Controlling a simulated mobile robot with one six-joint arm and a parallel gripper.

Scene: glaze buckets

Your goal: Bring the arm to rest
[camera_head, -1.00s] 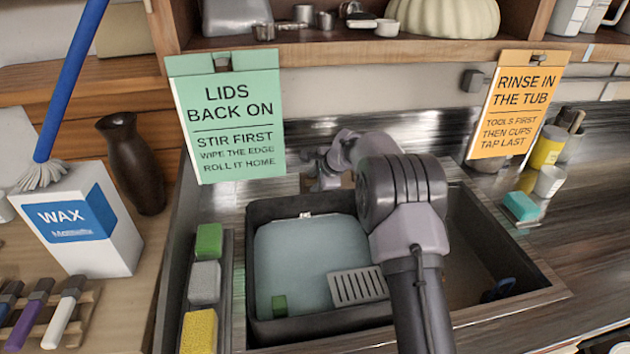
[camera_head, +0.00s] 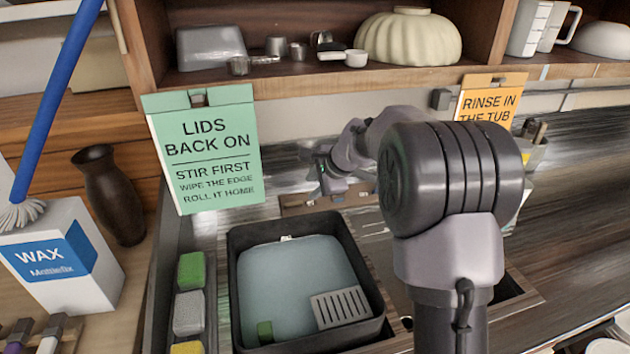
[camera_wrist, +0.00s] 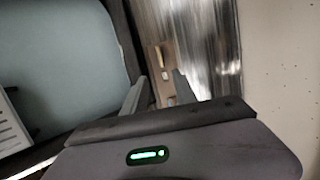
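My arm (camera_head: 452,170) stands large in the middle right of the head view, bent at its dark elbow and reaching back over the sink. My gripper (camera_head: 322,178) is behind the black tub, near the back of the counter, and is small there. In the wrist view my gripper (camera_wrist: 158,88) shows two fingers spread apart with nothing between them. It is above the strip behind the tub (camera_wrist: 135,60).
Several sponges, such as a green one (camera_head: 191,270), lie in a tray left of the tub. A wax box (camera_head: 65,255) and a brown vase (camera_head: 110,195) stand further left. A green sign (camera_head: 207,145) and an orange sign (camera_head: 490,103) hang from the shelf (camera_head: 320,80).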

